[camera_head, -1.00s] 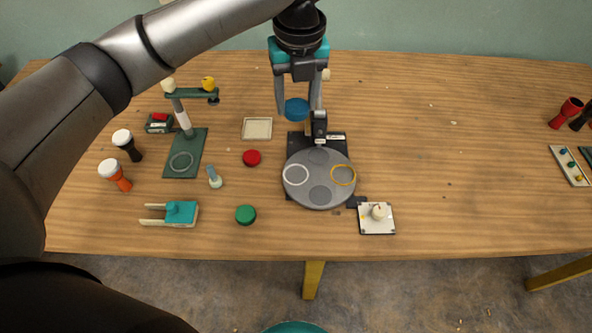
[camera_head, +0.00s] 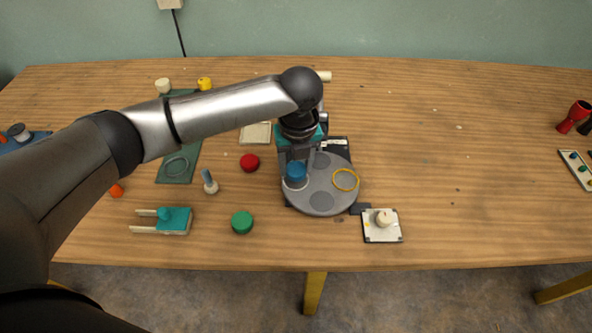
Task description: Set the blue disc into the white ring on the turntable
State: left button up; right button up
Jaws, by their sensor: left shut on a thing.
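The blue disc (camera_head: 296,174) is in my left gripper (camera_head: 297,163), which is shut on it. The disc is over the white ring (camera_head: 295,187) on the left part of the grey turntable (camera_head: 322,200). The front edge of the ring shows below the disc; the rest is hidden. I cannot tell whether the disc touches the turntable. A yellow ring (camera_head: 345,180) lies on the turntable's right part. My right gripper is not in view.
A red disc (camera_head: 249,162) and a green disc (camera_head: 242,222) lie left of the turntable. A white square plate with a cream knob (camera_head: 383,220) stands at front right. A pale square tray (camera_head: 256,134) is behind. The table's right middle is clear.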

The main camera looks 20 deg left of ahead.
pick_arm(q)
jog(key=shift+f, duration=0.85)
jog(key=shift+f, duration=0.3)
jog(key=o, duration=1.3)
